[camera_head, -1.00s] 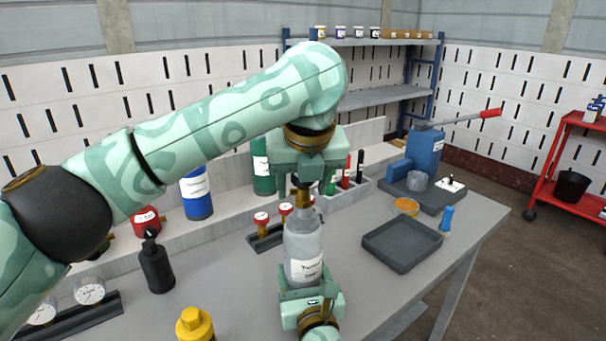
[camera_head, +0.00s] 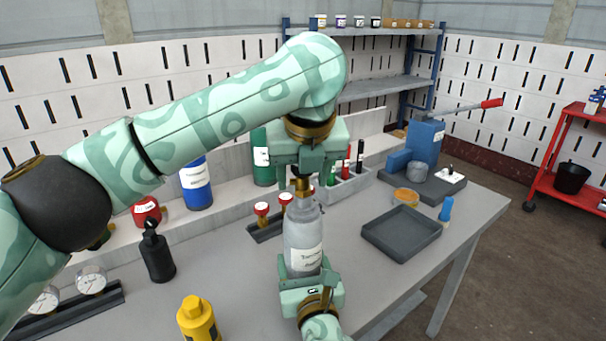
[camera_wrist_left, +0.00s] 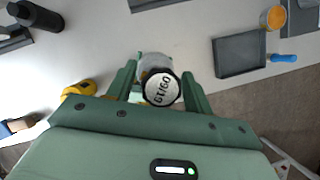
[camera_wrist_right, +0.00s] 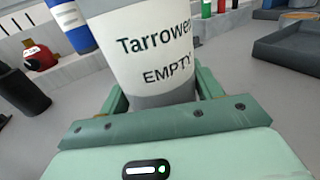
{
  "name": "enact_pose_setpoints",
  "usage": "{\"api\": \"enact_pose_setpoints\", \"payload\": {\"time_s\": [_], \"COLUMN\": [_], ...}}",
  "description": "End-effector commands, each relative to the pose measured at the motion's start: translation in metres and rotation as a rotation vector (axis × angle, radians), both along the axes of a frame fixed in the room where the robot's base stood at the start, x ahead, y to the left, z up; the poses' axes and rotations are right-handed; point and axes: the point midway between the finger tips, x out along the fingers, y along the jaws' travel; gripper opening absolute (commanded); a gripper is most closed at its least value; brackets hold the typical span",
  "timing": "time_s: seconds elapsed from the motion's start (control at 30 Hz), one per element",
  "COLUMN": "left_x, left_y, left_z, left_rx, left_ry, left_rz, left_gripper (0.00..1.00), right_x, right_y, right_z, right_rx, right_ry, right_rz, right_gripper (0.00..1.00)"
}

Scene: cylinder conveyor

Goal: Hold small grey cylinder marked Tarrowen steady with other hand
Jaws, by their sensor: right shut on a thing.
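The small grey cylinder (camera_head: 304,232) stands upright, its white label reading "Tarrowen" and "EMPTY" in the right wrist view (camera_wrist_right: 155,55). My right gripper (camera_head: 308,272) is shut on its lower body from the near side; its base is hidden. My left gripper (camera_head: 302,184) points down over the cylinder's top, its fingers on either side of the brass valve (camera_head: 302,187). In the left wrist view, the round white valve end (camera_wrist_left: 161,89) sits between the open fingers, with gaps visible at both sides.
A yellow cylinder (camera_head: 198,320) and a black bottle (camera_head: 157,257) stand left on the grey bench. A dark empty tray (camera_head: 402,234) lies right, with an orange-topped tub (camera_head: 406,197) and blue-handled tool (camera_head: 446,209) near it. Red-capped valves (camera_head: 262,210) stand in a rack behind.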

Motion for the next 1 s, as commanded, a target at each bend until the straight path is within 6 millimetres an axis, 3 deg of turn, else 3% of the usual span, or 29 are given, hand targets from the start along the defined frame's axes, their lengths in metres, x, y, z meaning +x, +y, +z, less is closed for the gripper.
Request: {"api": "enact_pose_setpoints", "payload": {"time_s": [0.27, 0.57, 1.0], "left_x": [0.0, 0.0, 0.0], "left_y": [0.0, 0.0, 0.0], "left_z": [0.003, 0.025, 0.02], "left_rx": [0.0, 0.0, 0.0], "left_ry": [-0.001, 0.0, 0.0], "left_rz": [0.0, 0.0, 0.0], "left_gripper": [0.51, 0.51, 0.51], "right_x": [0.0, 0.0, 0.0], "right_y": [0.0, 0.0, 0.0], "right_z": [0.002, 0.002, 0.002], "right_rx": [0.002, 0.002, 0.002], "right_ry": [-0.004, -0.004, -0.004], "right_rz": [0.001, 0.001, 0.001], "right_gripper": [0.37, 0.37, 0.37]}}
